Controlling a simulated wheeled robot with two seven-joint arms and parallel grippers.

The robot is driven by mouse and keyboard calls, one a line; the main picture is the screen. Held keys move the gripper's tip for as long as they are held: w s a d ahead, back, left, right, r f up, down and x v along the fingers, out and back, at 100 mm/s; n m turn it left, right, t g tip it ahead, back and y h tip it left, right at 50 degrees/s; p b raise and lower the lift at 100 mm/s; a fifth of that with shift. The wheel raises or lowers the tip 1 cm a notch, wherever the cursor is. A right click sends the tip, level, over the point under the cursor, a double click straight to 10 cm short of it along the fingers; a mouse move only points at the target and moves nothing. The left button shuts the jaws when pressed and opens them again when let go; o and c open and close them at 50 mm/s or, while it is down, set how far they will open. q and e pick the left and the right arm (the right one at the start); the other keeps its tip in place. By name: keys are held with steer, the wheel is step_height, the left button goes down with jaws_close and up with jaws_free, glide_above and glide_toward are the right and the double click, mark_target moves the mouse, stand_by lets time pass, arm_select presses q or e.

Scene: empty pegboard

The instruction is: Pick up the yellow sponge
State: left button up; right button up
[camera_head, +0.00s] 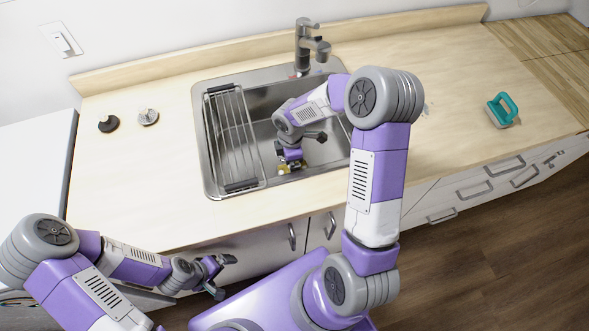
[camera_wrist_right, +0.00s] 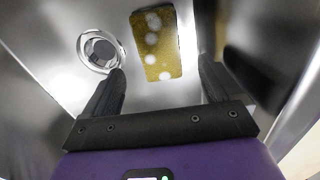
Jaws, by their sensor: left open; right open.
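The yellow sponge (camera_wrist_right: 157,44) lies on the sink floor in the right wrist view, with pale spots on its face. In the head view only small yellow parts of the sponge (camera_head: 284,169) show below my right gripper (camera_head: 292,164). My right gripper reaches down into the sink. In the right wrist view its jaws (camera_wrist_right: 162,72) are open and empty, with the sponge ahead, between and beyond the fingertips. I cannot tell the exact gap. My left gripper (camera_head: 224,276) is open and empty in front of the counter's front edge.
The metal sink (camera_head: 208,178) has walls around my right gripper. A dish rack (camera_head: 233,135) fills its left side and a faucet (camera_head: 304,48) stands behind. The drain (camera_wrist_right: 98,49) is beside the sponge.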

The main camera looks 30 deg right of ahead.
steer(key=f, duration=0.2)
steer(key=f+b, duration=0.1)
steer(key=f, duration=0.3)
steer(key=shift+d+f+b, duration=0.25)
steer(key=shift+d+b, duration=0.05)
steer(key=shift+r, duration=0.1)
steer(key=shift+c, duration=0.3)
steer(key=c, duration=1)
